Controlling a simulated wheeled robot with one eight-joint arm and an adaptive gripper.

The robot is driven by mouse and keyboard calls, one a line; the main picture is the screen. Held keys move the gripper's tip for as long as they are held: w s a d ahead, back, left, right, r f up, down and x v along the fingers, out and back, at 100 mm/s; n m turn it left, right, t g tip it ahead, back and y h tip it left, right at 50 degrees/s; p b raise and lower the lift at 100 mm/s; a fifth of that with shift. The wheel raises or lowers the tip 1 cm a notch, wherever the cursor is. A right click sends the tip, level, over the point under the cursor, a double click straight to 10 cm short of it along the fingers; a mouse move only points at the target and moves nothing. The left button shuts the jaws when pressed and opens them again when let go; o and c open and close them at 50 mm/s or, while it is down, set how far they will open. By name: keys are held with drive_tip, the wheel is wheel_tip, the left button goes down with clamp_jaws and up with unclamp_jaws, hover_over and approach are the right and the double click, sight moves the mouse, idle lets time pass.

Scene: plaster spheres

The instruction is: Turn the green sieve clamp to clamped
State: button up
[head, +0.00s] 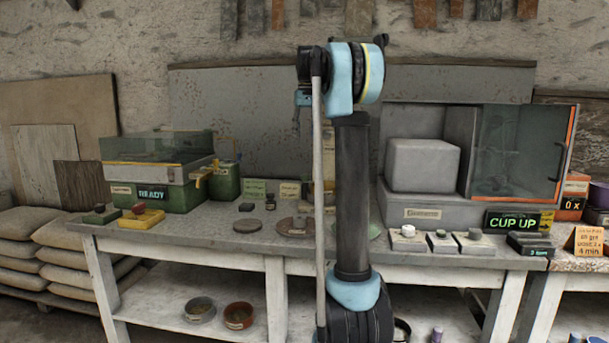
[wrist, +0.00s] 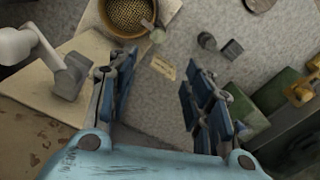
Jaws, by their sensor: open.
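A green sieve machine (head: 160,195) with a clear green-tinted cover (head: 155,146) stands at the left of the bench. Its lit sign (head: 152,192) reads READY. A yellow lever-like part (head: 206,171), which looks like the clamp, is at its right end. I cannot tell which position it is in. In the wrist view green housing (wrist: 275,92) and a yellow part (wrist: 299,93) show at the right edge. My gripper (wrist: 160,92) is open and empty, with its fingers apart over the bench; the yellow part is right of the fingers, apart from them.
A round mesh sieve (wrist: 128,14) is at the top of the wrist view. Small dark objects (wrist: 208,42) and a paper label (wrist: 163,68) lie on the bench.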

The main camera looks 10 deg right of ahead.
wheel_tip(320, 180, down, 17)
drive_tip(key=shift+f, duration=0.2)
idle(0.5)
drive_tip(key=c, duration=1.1)
